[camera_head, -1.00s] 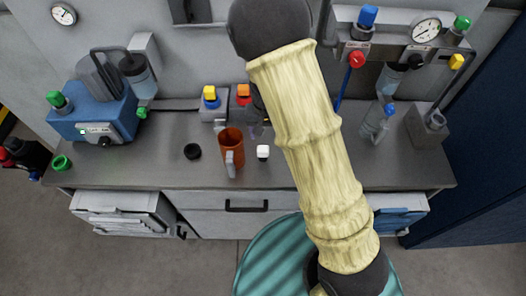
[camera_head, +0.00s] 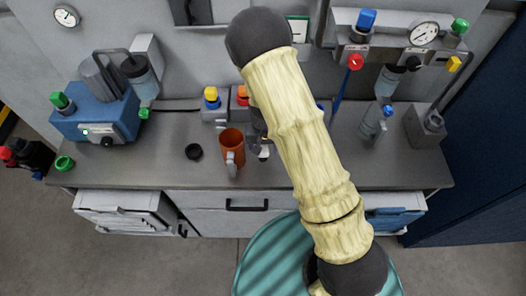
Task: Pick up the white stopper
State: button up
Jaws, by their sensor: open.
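The white stopper (camera_head: 264,154) stands on the grey bench top, just right of the orange mug. Only its lower part shows; the rest is covered by my gripper. My gripper (camera_head: 263,146) is open and points down at the stopper from above and behind. It is partly hidden by my arm, and I cannot tell whether its fingers are around the stopper or just over it.
The orange mug (camera_head: 231,146) stands close on the left of the gripper. A black cap (camera_head: 194,151) lies farther left. Behind are yellow-topped (camera_head: 211,98) and orange-topped blocks. A clear bottle (camera_head: 372,122) stands at right. The bench's front strip is clear.

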jog(key=shift+a+f, duration=0.1)
jog(key=shift+f, duration=1.2)
jog(key=c, duration=1.1)
jog(key=shift+o, duration=0.2)
jog(key=shift+r, duration=0.1)
notch_tip(320, 180, up, 10)
jog(key=shift+f+b, duration=0.1)
jog(key=shift+b, duration=0.45)
jog(key=shift+w, duration=0.1)
